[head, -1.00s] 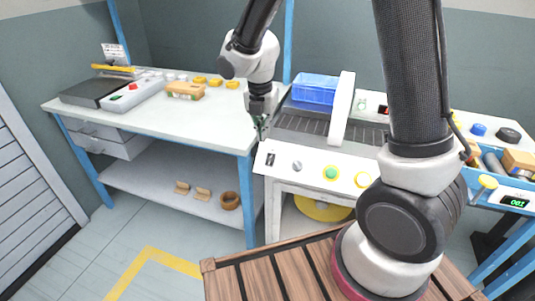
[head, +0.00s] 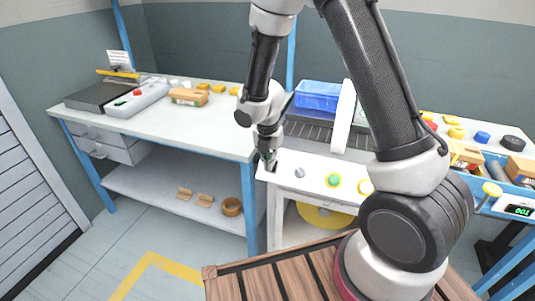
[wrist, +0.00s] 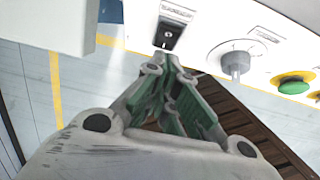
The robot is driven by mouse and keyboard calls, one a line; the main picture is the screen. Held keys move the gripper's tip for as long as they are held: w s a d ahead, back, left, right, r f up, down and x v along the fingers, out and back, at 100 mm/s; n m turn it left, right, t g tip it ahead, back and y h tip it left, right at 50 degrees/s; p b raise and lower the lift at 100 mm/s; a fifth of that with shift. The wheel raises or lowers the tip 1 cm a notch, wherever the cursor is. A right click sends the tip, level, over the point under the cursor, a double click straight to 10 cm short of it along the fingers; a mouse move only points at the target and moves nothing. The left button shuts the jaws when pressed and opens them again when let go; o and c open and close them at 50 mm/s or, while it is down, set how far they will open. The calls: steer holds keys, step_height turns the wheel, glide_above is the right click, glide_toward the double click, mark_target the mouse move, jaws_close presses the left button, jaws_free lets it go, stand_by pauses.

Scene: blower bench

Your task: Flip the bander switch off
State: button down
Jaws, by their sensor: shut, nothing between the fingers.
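The bander is the machine with a white front panel (head: 312,176). In the head view the switch is mostly hidden behind my fingertips. My gripper (head: 268,160) points down at that end of the panel, shut and empty. In the wrist view the closed green-padded fingertips (wrist: 165,68) are just below the switch, very close to it; I cannot tell whether they touch it. Which way the rocker is tipped is not clear.
A blue bin (head: 317,95) stands behind the panel. The white workbench (head: 205,125) is at left.

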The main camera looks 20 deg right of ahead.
steer(key=shift+w+d+f, duration=0.45)
steer(key=shift+w+f, duration=0.2)
steer(key=shift+w, duration=0.05)
steer(key=shift+w+d+f, duration=0.15)
steer(key=shift+w+d, duration=0.15)
steer(key=shift+s+a, duration=0.1)
steer(key=shift+s+a+f, duration=0.35)
steer(key=shift+s, duration=0.1)
